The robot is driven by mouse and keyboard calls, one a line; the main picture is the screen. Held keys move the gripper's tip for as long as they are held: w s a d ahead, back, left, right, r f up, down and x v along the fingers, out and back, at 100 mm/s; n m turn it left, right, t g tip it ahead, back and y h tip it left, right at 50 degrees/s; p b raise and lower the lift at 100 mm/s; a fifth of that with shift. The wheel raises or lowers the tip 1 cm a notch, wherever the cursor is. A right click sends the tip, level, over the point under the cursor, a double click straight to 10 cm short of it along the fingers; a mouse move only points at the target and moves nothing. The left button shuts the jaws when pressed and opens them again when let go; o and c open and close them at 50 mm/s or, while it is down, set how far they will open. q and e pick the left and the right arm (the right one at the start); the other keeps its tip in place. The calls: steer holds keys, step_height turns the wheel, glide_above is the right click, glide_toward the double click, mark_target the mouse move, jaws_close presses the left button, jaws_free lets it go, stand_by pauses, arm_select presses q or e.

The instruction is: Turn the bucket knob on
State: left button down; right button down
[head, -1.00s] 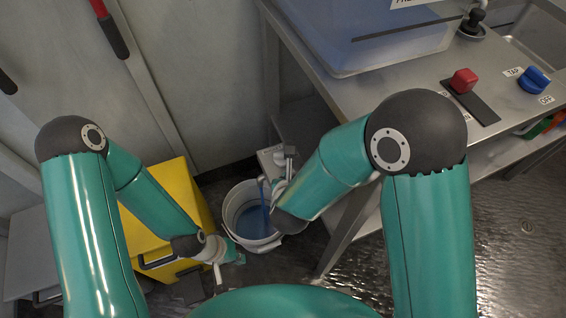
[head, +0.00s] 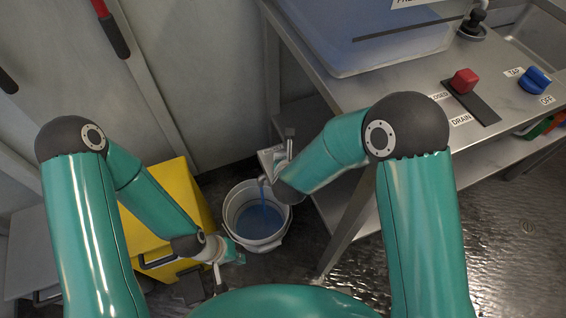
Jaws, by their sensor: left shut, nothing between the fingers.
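A white bucket (head: 236,203) stands on the floor, with blue liquid inside. A small spout (head: 263,181) hangs over it, and a thin blue stream runs from it into the bucket. A blue knob (head: 534,80) sits on the counter between labels that read TAP and OFF. My left gripper (head: 222,284) is shut and empty, low and left of the bucket.
The metal counter (head: 405,82) carries a clear bin (head: 390,40) and a red slider (head: 464,81) in a dark slot by the CLOSED and DRAIN labels. A yellow box (head: 168,215) stands left of the bucket. A counter leg (head: 345,225) stands right of it.

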steer(key=b, duration=0.1)
steer(key=w+b, duration=0.1)
steer(key=b, duration=0.1)
steer(key=shift+d+f+b, duration=0.25)
steer(key=shift+d+b, duration=0.05)
steer(key=shift+d, duration=0.05)
steer(key=shift+w+d+r+b, duration=0.1)
steer(key=shift+w+r+b, duration=0.05)
steer(key=shift+r+b, duration=0.15)
steer(key=shift+r, duration=0.1)
steer(key=shift+r, duration=0.15)
